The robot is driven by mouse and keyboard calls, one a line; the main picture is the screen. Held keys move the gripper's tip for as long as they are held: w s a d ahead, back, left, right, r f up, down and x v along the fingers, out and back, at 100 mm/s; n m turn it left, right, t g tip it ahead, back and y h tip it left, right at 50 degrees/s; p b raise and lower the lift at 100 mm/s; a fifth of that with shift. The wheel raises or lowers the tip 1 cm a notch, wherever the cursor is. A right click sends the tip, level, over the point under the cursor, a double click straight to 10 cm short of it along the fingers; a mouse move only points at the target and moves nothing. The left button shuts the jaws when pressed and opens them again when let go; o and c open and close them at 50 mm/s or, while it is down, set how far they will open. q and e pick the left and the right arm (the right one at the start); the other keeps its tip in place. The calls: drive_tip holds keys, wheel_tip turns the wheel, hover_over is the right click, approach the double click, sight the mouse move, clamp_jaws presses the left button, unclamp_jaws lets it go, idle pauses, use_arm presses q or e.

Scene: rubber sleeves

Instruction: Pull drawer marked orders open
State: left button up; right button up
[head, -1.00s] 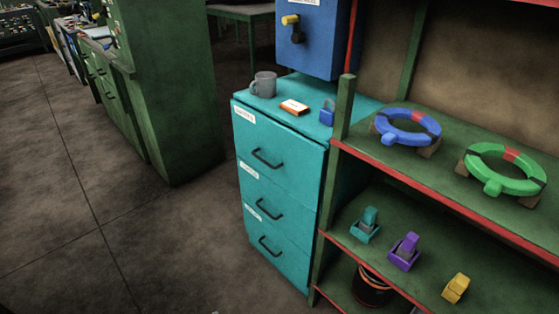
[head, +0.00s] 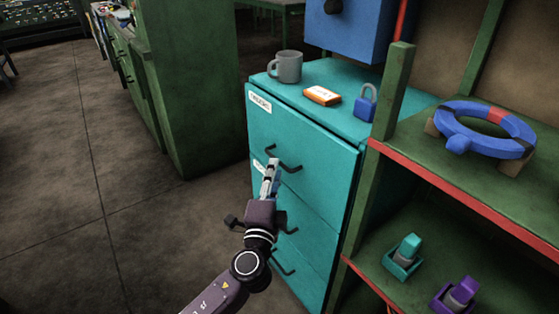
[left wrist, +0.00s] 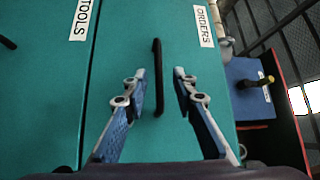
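The teal cabinet's top drawer (head: 325,165) is closed, with a black bar handle (head: 288,167). In the left wrist view its label (left wrist: 206,26) reads ORDERS, and the handle (left wrist: 157,80) stands between my fingertips. My left gripper (head: 270,168) is in front of the top drawer, and its fingers show in the left wrist view (left wrist: 160,72). They are open, one on each side of the handle, with a gap on both sides. The drawer beside it has a TOOLS label (left wrist: 80,20). My right gripper is not in view.
A grey mug (head: 288,68), an orange-and-white box (head: 322,95) and a blue padlock (head: 366,102) stand on the cabinet top. A green shelf (head: 450,205) adjoins on the right. The floor (head: 60,200) left of the cabinet is clear.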

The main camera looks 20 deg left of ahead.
use_arm(q)
drive_tip(key=w, duration=0.4)
drive_tip(key=shift+w+a+r, duration=0.2)
drive_tip(key=shift+w+a, duration=0.1)
drive_tip(key=shift+w, duration=0.1)
clamp_jaws()
